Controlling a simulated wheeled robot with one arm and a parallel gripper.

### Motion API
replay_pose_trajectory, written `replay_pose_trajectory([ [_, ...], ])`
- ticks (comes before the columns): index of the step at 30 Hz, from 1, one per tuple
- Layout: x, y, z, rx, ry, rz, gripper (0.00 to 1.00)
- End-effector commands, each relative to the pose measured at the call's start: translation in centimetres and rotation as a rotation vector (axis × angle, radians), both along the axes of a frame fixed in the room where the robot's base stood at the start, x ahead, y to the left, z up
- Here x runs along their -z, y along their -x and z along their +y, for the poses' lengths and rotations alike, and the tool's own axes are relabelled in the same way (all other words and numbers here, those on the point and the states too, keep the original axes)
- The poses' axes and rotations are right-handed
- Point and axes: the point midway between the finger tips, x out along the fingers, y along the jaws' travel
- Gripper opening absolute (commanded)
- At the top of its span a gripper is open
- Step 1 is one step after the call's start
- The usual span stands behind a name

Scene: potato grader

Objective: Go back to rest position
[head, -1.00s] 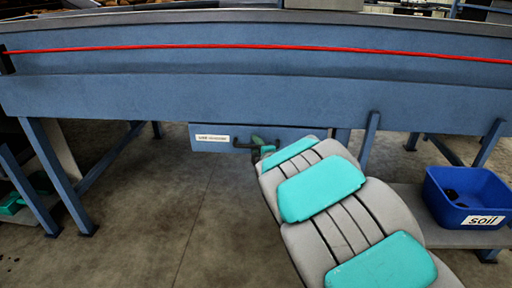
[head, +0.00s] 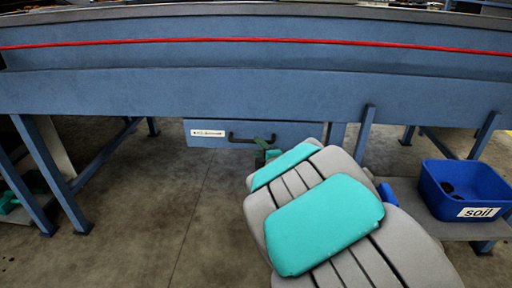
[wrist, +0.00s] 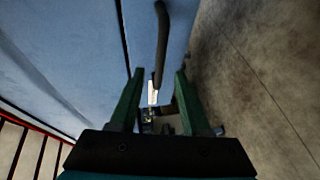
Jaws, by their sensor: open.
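My gripper (head: 265,152) is open, at the end of my grey and teal arm, by the right end of a dark drawer handle (head: 250,138). The handle is on a blue drawer front (head: 208,132) with a white label, under the blue grader (head: 180,92). In the wrist view, my gripper (wrist: 159,74) has its two green fingers apart. The dark handle (wrist: 160,40) shows in line with the gap between the fingertips. I cannot tell whether it lies between them or just beyond, and no grip on it shows.
A blue bin (head: 465,212) labelled "soil", with dark lumps inside, stands on a low shelf (head: 440,228) at the right. Blue legs (head: 48,175) stand at the left and right. The concrete floor (head: 150,220) at the lower left is clear.

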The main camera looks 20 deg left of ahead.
Motion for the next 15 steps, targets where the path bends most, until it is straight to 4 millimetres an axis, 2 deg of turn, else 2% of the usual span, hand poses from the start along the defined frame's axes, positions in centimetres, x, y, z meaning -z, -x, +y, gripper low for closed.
replay_pose_trajectory([
  [12,-0.1,0.4,-0.3,0.000,0.000,0.000,0.47],
  [15,-0.2,0.2,-1.2,0.025,-0.003,0.016,0.47],
])
